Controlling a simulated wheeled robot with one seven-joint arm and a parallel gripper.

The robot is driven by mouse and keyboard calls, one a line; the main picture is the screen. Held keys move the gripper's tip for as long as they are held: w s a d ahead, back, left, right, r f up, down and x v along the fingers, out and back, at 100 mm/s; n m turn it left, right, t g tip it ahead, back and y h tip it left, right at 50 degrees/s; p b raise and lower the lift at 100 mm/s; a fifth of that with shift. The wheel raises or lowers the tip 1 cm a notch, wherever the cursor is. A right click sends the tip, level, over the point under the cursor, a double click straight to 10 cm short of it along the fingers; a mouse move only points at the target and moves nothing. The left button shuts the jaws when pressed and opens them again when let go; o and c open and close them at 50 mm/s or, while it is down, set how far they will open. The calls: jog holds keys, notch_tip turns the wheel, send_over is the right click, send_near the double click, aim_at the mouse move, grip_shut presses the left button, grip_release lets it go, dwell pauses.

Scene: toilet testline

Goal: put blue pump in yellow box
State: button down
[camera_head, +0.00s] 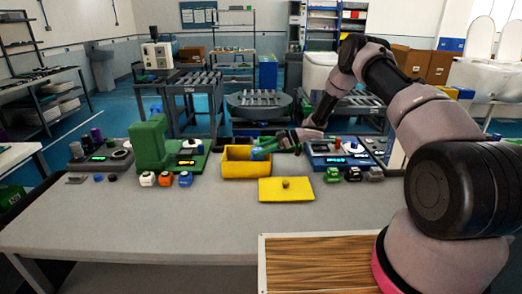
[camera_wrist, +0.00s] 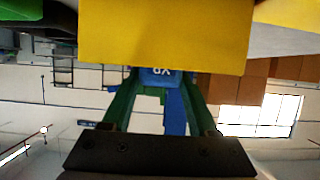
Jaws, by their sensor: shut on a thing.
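The yellow box (camera_head: 238,168) stands open on the grey table, near the middle of the far edge. My gripper (camera_head: 266,149) reaches in from the right, with green fingers at the box's right side. It is shut on the blue pump (camera_head: 260,154), which is at the box's opening, partly hidden by the fingers and rim. In the wrist view, the blue pump (camera_wrist: 160,77) sits between the green fingers, close to a yellow wall (camera_wrist: 165,30) that hides part of it. Whether the pump touches the box I cannot tell.
A yellow lid (camera_head: 286,190) with a knob lies in front of the box. A green machine (camera_head: 150,143) and small bottles (camera_head: 166,179) are left of it. A blue device (camera_head: 336,154) and small green parts (camera_head: 333,174) are right. The table's front left is clear.

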jog(key=shift+f, duration=0.25)
jog(key=shift+f, duration=0.25)
jog(key=shift+c, duration=0.8)
grip_release()
